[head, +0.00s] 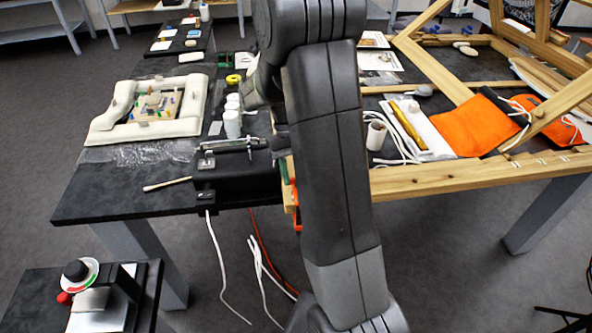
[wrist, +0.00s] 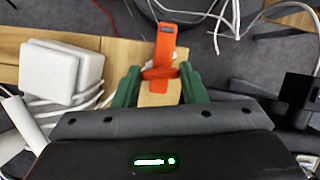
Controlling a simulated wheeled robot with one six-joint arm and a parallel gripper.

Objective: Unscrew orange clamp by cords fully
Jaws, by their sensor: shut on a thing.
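The orange clamp (wrist: 165,48) sits at the edge of a wooden beam (wrist: 215,62) in the wrist view, its long part pointing away from me. My gripper (wrist: 160,84) has its two green fingers on either side of the clamp's near end and is shut on it. White cords (wrist: 70,108) run beside and below the beam to the left, close to the left finger. In the head view my arm hides most of the clamp and gripper; only a little orange (head: 297,217) shows beside the arm.
White blocks (wrist: 62,70) stand left of the gripper. In the head view, a black box (head: 235,178) with a metal rail lies left of my arm. An orange cloth (head: 475,125) and wooden frame (head: 430,180) lie to the right. Cords hang below the table edge.

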